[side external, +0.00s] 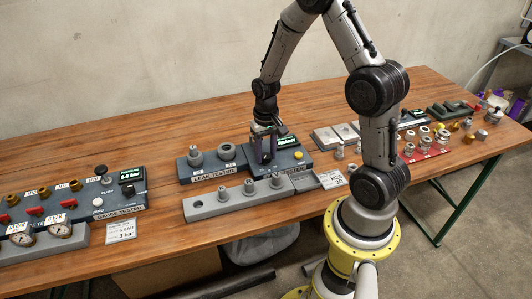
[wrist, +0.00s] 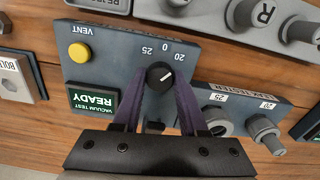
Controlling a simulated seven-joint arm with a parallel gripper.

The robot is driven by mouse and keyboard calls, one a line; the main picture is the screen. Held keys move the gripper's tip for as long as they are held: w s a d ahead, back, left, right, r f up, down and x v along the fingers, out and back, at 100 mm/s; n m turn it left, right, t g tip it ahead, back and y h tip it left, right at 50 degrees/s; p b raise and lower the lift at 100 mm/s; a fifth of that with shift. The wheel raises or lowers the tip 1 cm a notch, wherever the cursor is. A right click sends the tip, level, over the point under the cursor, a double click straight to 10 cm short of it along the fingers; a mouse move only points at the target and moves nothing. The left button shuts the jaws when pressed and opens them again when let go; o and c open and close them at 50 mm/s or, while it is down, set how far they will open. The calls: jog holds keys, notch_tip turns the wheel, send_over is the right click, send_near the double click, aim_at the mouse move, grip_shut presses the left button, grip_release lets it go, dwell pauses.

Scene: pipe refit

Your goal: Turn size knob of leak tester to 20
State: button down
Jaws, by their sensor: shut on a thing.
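The leak tester (side external: 212,196) is a dark blue-grey panel on the bench. Its size knob (wrist: 160,75) is small, round and black with a white mark. In the wrist view the mark slants to the upper right, roughly toward the label 20 (wrist: 190,47); I cannot tell its exact setting. Labels 0 and 25 stand above and upper left of the knob. My gripper (wrist: 158,92) has its purple fingers on either side of the knob, shut on it.
A green screen (wrist: 92,100) reads VACUUM TEST READY beside a yellow vent button (wrist: 80,52). Grey sockets with fittings (side external: 196,156) are on the panel's left. A grey rack (side external: 240,197) with several fittings lies in front. The gauge tester (side external: 70,195) is far left.

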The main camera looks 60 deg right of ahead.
aim_at(266, 155)
jog(key=shift+m, duration=0.6)
jog(key=shift+c, duration=2.2)
grip_release()
notch_tip(266, 155, up, 14)
